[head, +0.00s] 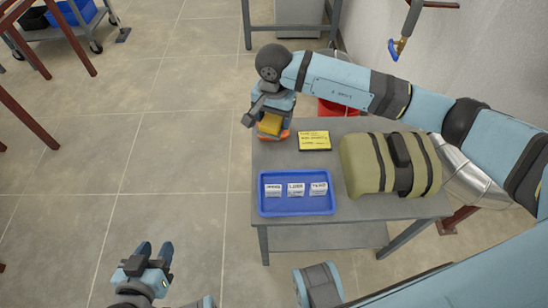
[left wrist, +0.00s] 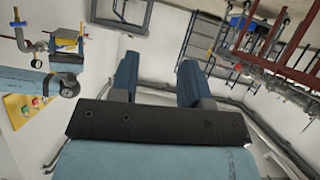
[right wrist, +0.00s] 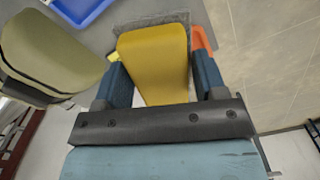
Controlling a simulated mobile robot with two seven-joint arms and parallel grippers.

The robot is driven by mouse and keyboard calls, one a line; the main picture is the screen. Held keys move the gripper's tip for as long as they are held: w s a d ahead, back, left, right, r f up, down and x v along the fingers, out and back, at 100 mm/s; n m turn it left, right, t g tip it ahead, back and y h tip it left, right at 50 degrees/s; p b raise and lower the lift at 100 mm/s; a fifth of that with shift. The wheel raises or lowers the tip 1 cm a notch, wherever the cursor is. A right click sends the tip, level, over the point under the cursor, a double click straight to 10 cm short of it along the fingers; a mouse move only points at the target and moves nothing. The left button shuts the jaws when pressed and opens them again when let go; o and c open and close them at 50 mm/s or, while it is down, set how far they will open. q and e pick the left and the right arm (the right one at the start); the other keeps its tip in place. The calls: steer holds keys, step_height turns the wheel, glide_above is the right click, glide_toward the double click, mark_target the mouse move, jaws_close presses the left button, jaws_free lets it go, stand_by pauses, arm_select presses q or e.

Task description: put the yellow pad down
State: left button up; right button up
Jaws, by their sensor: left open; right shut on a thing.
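The yellow pad (head: 270,124) is in my right gripper (head: 268,113), over the left back corner of the grey table. In the right wrist view the yellow pad (right wrist: 154,58) fills the space between both fingers, with a grey, rough-looking piece (right wrist: 178,22) at its far end. Orange (head: 279,135) shows beside and below the pad; whether the pad touches it or the table I cannot tell. My left gripper (head: 154,252) is open and empty, low in the head view, left of the table. The left wrist view shows its two fingers apart with nothing between them.
On the grey table (head: 345,211) are a blue tray (head: 296,207) with three white labelled pieces, a yellow card (head: 314,140) and an olive bag (head: 368,165). A red bucket (head: 338,108) stands behind. The floor left of the table is clear.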

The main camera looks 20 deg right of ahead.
glide_toward(274, 160)
step_height(274, 160, down, 2)
steer(key=shift+f+b, duration=0.25)
steer(key=shift+b, duration=0.65)
steer(key=shift+f, duration=0.3)
step_height(274, 160, down, 3)
steer(key=shift+r+b, duration=0.15)
steer(key=shift+b, duration=0.25)
steer(key=shift+f, duration=0.45)
steer(key=shift+w+f, duration=0.1)
steer(key=o, duration=1.1)
arm_select(q)
steer(key=d+r+t, duration=0.1)
steer(key=w+r+h, duration=0.1)
steer(key=r, duration=0.1)
steer(key=w+d+r+t, duration=0.1)
steer(key=shift+d+r+t+h, duration=0.25)
steer(key=shift+d+t+h, duration=0.05)
steer(key=shift+h, duration=0.1)
